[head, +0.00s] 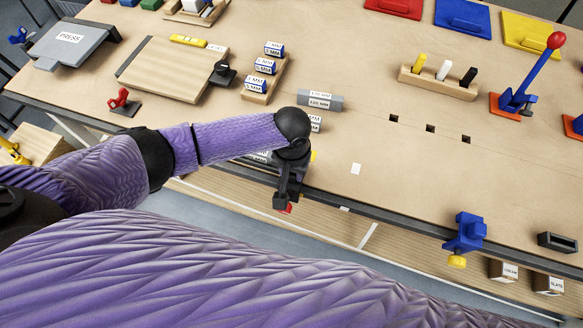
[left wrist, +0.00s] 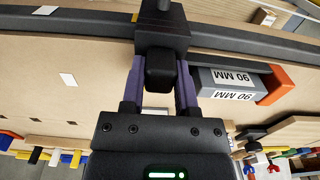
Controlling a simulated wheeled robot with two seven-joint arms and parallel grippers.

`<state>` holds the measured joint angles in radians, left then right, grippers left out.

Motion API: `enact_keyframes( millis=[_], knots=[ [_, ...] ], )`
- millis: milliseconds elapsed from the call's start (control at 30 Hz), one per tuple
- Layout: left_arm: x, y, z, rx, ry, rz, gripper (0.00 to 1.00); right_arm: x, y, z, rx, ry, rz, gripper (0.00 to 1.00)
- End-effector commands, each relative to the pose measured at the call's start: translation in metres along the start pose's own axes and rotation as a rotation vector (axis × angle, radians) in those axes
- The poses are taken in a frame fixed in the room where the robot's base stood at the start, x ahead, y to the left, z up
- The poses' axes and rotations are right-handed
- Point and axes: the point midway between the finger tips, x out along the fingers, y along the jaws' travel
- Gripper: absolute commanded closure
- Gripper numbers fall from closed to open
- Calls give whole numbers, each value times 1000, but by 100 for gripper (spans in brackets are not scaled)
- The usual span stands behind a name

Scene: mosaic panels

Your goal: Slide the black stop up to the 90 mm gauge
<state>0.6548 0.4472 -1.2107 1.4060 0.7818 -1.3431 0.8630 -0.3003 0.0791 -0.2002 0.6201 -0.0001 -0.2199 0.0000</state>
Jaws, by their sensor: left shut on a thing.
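The black stop (left wrist: 162,30) sits at the dark rail in the left wrist view. My left gripper (left wrist: 161,72) is shut on its black grip, one purple finger on each side. The grey 90 mm gauge (left wrist: 232,84), labelled "90 MM", lies along the rail to the right of the stop in that view. An orange end piece (left wrist: 274,86) is at its far end. The gauge's near end is close to the right-hand finger; I cannot tell whether stop and gauge touch. In the head view my left gripper (head: 284,190) hides most of this. My right gripper is not in view.
Grey labelled blocks (head: 321,100) lie just behind my left gripper. A wooden rack of blue-white blocks (head: 262,84), a wooden board (head: 172,69) and a peg holder (head: 437,83) stand farther back. A blue clamp (head: 465,234) is on the front edge. The bench right of my gripper is mostly clear.

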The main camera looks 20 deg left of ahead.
Motion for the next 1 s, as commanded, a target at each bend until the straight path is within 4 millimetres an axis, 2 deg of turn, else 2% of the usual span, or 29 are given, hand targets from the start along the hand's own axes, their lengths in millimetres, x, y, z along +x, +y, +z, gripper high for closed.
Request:
enact_keyframes(
  millis=[400,700,967,1000],
  knots=[
    [-1,0,0,0,1,0,100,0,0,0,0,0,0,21],
    [-2,-37,0,-2,0,-1,100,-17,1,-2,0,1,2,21],
    [-1,-38,-1,-1,2,-1,100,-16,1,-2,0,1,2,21],
    [-1,-38,-1,-1,2,-1,60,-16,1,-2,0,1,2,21]
  ],
)
